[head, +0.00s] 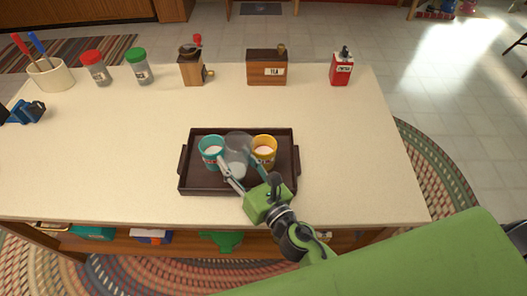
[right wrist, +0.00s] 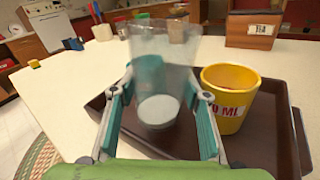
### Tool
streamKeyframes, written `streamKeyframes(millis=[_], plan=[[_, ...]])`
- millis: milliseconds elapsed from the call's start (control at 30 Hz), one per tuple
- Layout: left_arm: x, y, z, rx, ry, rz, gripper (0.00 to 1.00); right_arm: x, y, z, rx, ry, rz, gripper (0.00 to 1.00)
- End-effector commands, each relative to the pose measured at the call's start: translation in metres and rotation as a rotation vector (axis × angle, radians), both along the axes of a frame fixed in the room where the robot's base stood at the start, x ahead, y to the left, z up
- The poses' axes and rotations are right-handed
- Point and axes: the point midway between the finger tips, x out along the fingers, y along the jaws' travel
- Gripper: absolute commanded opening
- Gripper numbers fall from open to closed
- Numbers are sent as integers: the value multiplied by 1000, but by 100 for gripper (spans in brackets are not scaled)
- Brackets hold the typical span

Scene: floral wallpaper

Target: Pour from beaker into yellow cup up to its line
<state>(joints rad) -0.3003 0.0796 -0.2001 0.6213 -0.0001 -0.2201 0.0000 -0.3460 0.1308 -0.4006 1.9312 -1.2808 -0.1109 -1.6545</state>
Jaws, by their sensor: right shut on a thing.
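The clear beaker (head: 238,146) is upright between the teal cup (head: 211,152) and the yellow cup (head: 264,151) over the brown tray. My right gripper (head: 237,162) is shut on the beaker, with a finger on each side. In the right wrist view the beaker (right wrist: 162,60) has white contents low in it. Pale contents show in both cups from above.
The dark tray (head: 238,190) has raised rims and handles. Along the back stand a utensil crock (head: 50,77), red-lidded and green-lidded jars (head: 138,70), a grinder (head: 192,70), a tea box (head: 267,66) and a red bottle (head: 341,70). The tabletop either side of the tray is clear.

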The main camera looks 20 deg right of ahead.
Motion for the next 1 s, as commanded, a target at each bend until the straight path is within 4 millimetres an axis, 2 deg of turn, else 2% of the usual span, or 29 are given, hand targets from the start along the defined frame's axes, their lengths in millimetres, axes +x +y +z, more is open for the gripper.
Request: streamKeyframes(millis=[33,100,233,467,633,1000], plan=[[0,0,-17,0,0,0,33,-1,3,-12,-57,-30,2,13],[0,0,-24,0,0,0,33,-3,6,-13,-136,-67,1,13],[0,0,-26,0,1,0,33,-3,7,-11,-207,-98,0,13],[-1,0,-24,0,1,0,33,-3,7,-9,-207,-99,1,13],[-1,0,-15,0,1,0,33,-3,7,0,-206,-98,1,13],[-1,0,23,0,1,0,33,-4,8,38,-204,-97,2,13]])
